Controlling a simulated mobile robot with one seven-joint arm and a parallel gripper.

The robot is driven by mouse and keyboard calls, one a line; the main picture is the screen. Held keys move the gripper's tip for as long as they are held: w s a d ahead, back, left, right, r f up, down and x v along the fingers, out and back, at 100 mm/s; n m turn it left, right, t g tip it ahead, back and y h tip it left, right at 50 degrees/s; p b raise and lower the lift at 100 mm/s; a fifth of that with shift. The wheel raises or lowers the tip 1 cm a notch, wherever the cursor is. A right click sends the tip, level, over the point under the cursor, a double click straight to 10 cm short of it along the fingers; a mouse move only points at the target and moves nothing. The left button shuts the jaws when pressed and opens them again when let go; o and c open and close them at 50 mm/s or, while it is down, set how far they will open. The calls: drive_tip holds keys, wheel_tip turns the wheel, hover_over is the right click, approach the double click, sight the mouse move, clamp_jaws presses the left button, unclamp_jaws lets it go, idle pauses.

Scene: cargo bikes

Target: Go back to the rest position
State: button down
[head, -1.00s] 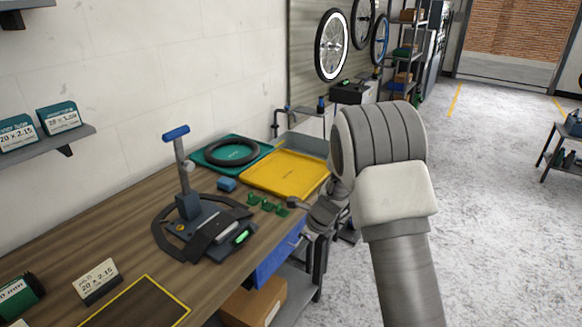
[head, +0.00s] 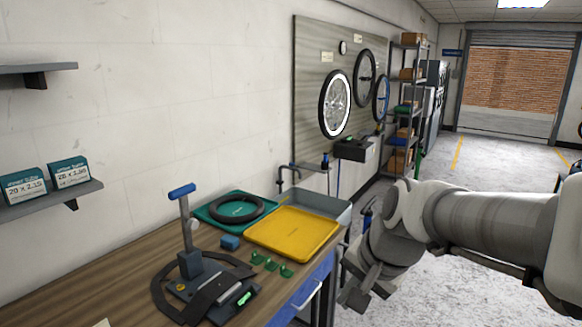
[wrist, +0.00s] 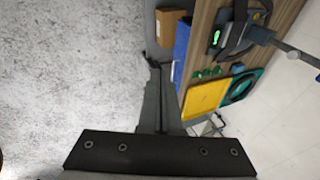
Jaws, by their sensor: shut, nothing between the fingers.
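My gripper (head: 357,298) is shut and empty. In the head view it hangs over the floor just right of the workbench's front edge, with my arm reaching in from the right. In the wrist view its fingers (wrist: 153,66) are together, and the bench lies to their right. The workbench (head: 95,290) bears a yellow tray (head: 292,234), a teal mat (head: 208,215) with a black tyre (head: 237,209), a blue block (head: 230,243) and several green clips (head: 270,264). A clamp stand with a blue handle (head: 182,191) stands near the front.
A cardboard box (wrist: 170,24) shows in the wrist view. Wheels (head: 335,104) hang on the wall board. Open floor (head: 480,170) lies to the right.

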drive_tip(key=s+d+r+n+t+h, duration=0.1)
drive_tip(key=s+d+r+n+h, duration=0.1)
drive_tip(key=s+d+n, duration=0.2)
drive_tip(key=s+n, duration=0.3)
drive_tip(key=s, duration=0.5)
drive_tip(key=shift+d+n, duration=0.3)
drive_tip(key=shift+n, duration=0.1)
